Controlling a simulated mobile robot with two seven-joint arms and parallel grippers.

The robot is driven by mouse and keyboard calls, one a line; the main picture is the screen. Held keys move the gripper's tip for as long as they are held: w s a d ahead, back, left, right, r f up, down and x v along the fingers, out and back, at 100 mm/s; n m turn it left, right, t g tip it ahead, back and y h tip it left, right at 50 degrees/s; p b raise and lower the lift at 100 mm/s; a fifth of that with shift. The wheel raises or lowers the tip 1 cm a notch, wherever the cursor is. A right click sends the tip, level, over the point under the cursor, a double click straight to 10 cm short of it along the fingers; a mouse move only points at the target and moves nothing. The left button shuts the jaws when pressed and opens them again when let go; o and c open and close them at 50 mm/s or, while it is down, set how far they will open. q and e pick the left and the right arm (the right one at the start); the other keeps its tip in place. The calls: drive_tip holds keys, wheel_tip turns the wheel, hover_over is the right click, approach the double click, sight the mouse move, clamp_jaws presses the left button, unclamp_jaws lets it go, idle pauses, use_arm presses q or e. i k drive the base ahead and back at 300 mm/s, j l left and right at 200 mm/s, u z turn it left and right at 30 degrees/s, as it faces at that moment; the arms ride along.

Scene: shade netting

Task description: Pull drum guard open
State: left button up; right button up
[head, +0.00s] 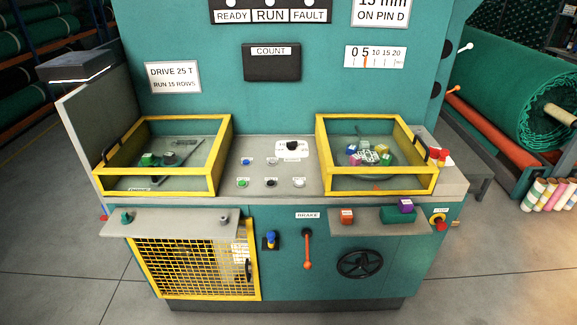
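A yellow mesh guard (190,268) with a yellow frame covers the lower left front of the teal machine. It looks shut, and I take it to be the drum guard. A dark handle (248,269) stands upright near its right edge. Behind the mesh, the inside is dim, with a white label partly visible at the right. A grey ledge (180,222) with small knobs juts out above the guard. Neither of my grippers is in view.
Two yellow-framed boxes (214,175) and (326,180) with small parts inside stand on the worktop. An orange brake lever (307,250), a black handwheel (360,264) and a red stop button (440,225) are on the front. The floor before the machine is clear.

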sight(430, 167)
drive_tip(key=i+l+z, duration=0.15)
drive_tip(key=i+l, duration=0.2)
drive_tip(key=l, duration=0.25)
drive_tip(key=i+l+z, duration=0.2)
drive_tip(key=i+l, duration=0.15)
drive_tip(key=l, duration=0.25)
drive_tip(key=i+l+z, duration=0.15)
drive_tip(key=i+l, duration=0.25)
drive_tip(key=l, duration=0.1)
